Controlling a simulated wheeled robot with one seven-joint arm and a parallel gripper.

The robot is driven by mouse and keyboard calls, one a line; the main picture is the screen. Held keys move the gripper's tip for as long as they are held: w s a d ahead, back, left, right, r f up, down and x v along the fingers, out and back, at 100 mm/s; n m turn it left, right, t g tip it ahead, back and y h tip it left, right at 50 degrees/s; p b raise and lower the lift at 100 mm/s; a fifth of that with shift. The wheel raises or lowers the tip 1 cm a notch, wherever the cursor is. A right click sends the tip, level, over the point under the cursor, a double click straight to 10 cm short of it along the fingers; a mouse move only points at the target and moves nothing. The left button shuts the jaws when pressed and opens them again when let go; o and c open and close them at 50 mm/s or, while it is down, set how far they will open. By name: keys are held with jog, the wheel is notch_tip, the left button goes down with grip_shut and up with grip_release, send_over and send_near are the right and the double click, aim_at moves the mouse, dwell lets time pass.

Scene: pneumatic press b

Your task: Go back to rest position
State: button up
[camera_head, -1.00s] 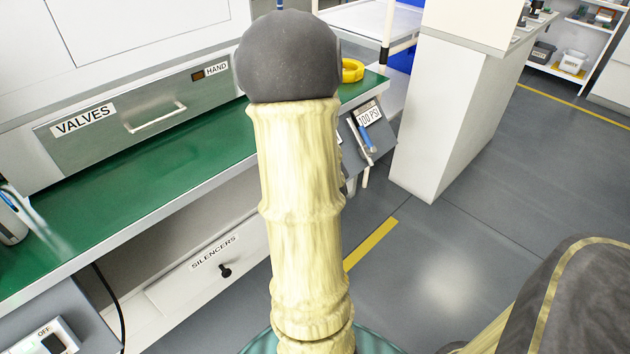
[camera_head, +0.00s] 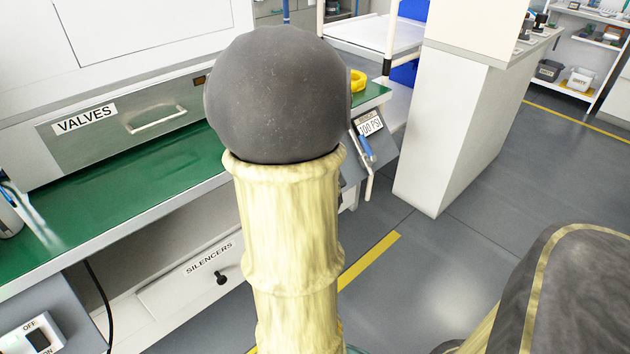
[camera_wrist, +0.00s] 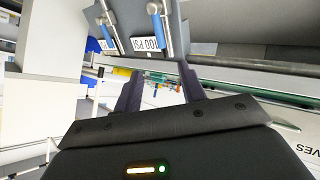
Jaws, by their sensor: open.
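My gripper (camera_wrist: 158,88) shows in the wrist view with its two dark fingers apart and nothing between them. In the head view my own arm, with a dark round joint and pale covers, fills the middle and hides the gripper. Beyond the fingers in the wrist view is a panel with a "100 PSI" label (camera_wrist: 147,44) and blue-handled levers (camera_wrist: 156,10). The gripper is apart from it, as far as I can see. The same label (camera_head: 370,123) and a blue-handled lever (camera_head: 364,145) show right of my arm in the head view.
A green bench top (camera_head: 120,195) runs along the left, with a "VALVES" drawer (camera_head: 150,115) above and a "SILENCERS" drawer (camera_head: 195,285) below. A switch box (camera_head: 35,335) is at lower left. A white cabinet (camera_head: 445,130) stands at right. The grey floor (camera_head: 480,270) is clear there.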

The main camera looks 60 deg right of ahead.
dwell(0.3)
jog(key=w+a+f+n+y, duration=0.1)
jog(key=w+a+f+y, duration=0.2)
jog(key=a, duration=0.6)
jog(key=w+a+f+n+y, duration=0.1)
jog(key=w+a+n+y, duration=0.15)
jog(key=w+a, duration=0.5)
jog(key=s+a+n+g+y, duration=0.1)
jog(key=s+a+g+y, duration=0.15)
jog(key=a, duration=0.75)
jog(key=s+a+n+g+y, duration=0.1)
jog(key=s+a, duration=0.2)
jog(key=a, duration=0.6)
notch_tip(320, 180, up, 37)
jog(key=p, duration=3.8)
jog(key=shift+p, duration=0.4)
jog(key=shift+w+g, duration=0.15)
jog(key=shift+g, duration=0.1)
jog(key=shift+c, duration=0.5)
